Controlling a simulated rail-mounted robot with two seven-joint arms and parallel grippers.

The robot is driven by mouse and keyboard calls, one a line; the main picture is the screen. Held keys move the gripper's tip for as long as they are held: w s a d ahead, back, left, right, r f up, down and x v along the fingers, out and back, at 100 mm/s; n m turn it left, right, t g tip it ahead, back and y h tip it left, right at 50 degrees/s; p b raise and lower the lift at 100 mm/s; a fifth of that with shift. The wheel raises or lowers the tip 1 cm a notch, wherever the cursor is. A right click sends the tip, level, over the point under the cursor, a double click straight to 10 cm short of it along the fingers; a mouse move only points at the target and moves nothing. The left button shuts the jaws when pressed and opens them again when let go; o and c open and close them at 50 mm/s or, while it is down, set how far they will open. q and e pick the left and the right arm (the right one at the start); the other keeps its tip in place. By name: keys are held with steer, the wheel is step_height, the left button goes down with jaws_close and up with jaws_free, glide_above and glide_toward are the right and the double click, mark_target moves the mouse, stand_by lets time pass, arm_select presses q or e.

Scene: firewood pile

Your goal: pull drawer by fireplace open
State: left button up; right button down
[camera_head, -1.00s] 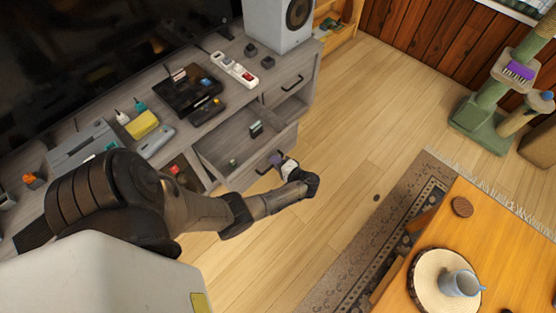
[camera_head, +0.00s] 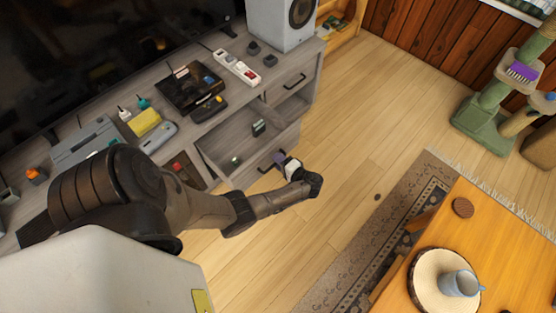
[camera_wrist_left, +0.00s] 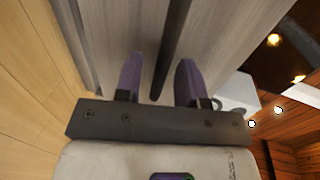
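The grey wooden cabinet (camera_head: 230,133) under the television has a lower drawer (camera_head: 289,144) with a dark bar handle (camera_head: 264,167). My right gripper is not in view.
A power strip (camera_head: 237,66), a white speaker (camera_head: 282,22) and several small items stand on the cabinet. Wooden floor (camera_head: 345,130) in front is clear. A table (camera_head: 500,240) with a mug is at lower right.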

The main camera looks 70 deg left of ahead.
arm_select(q)
steer(key=p+v, duration=0.2)
steer(key=v, duration=1.1)
steer(key=shift+d, duration=0.15)
steer(key=shift+w, duration=0.1)
